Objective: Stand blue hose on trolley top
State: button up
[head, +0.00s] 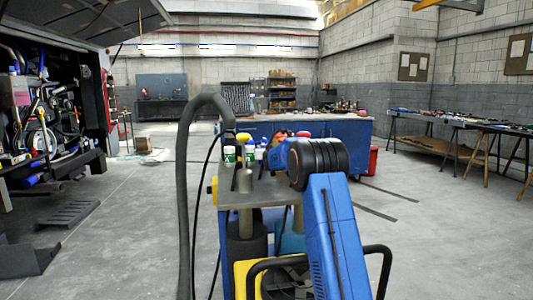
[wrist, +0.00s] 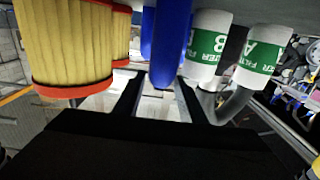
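The trolley top (head: 255,194) is a grey surface ahead of me in the head view. The blue hose (wrist: 166,45) shows upright in the inverted wrist view, between the two fingers of my gripper (wrist: 158,88). The fingers flank its end closely; whether both touch it is unclear. Its other end runs out of the picture, so I cannot see whether it stands on the trolley. In the head view my own blue arm and its black joint hide the gripper and the hose.
Two white-and-green filters (wrist: 225,50) stand close on one side of the hose. Yellow filters with red rims (wrist: 75,45) stand on the other side. A thick grey hose (head: 184,180) arches beside the trolley.

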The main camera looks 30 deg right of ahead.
jog(key=v, duration=0.8)
jog(key=shift+s, duration=0.25)
jog(key=shift+a+r, duration=0.1)
jog(key=shift+a, duration=0.05)
jog(key=s+a+n+g+y, duration=0.1)
jog(key=s+a+g, duration=0.1)
jog(key=s+a, duration=0.6)
jog(key=s+a+g+y, duration=0.15)
jog(key=s+a, duration=0.25)
jog(key=s, duration=0.8)
jog(key=s+a+n+g+y, duration=0.15)
jog(key=s+a, duration=0.35)
jog(key=s, duration=0.5)
jog(key=s+a+f+g, duration=0.2)
jog(key=s+f, duration=0.3)
jog(key=s, duration=0.9)
jog(key=s+a+f+g, duration=0.3)
jog(key=s+f, duration=0.3)
jog(key=s, duration=0.8)
jog(key=s+a+f+g+y, duration=0.1)
jog(key=s+a+f, duration=0.3)
jog(key=s, duration=1)
notch_tip(320, 180, down, 2)
jog(key=shift+a+f+n+g, duration=0.1)
jog(key=shift+a+n+g, duration=0.25)
jog(key=shift+g, duration=0.45)
